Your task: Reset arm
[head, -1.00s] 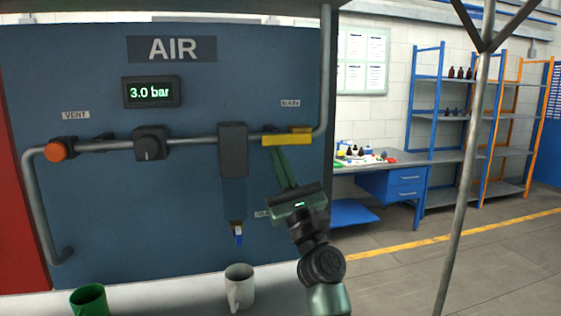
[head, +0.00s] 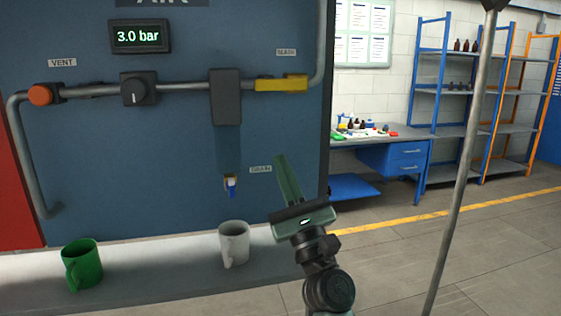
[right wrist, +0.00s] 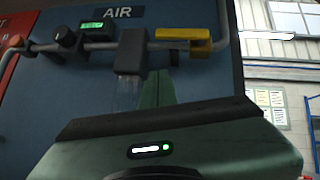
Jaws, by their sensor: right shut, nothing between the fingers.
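My right gripper (head: 283,160) stands in front of the air panel's lower right part, with its green fingers together, pointing up and holding nothing. In the right wrist view its fingers (right wrist: 156,80) also lie together, below the yellow valve handle (right wrist: 195,38). In the head view the yellow handle (head: 281,83) lies along the pipe, above the gripper and apart from it. My left gripper is not in view.
The blue air panel (head: 90,150) has a 3.0 bar display (head: 139,36), an orange vent button (head: 40,95), a black knob (head: 134,90) and a blue-tipped drain (head: 231,187). A green mug (head: 82,266) and a white mug (head: 235,245) stand on the ledge. A grey pole (head: 455,190) rises at right.

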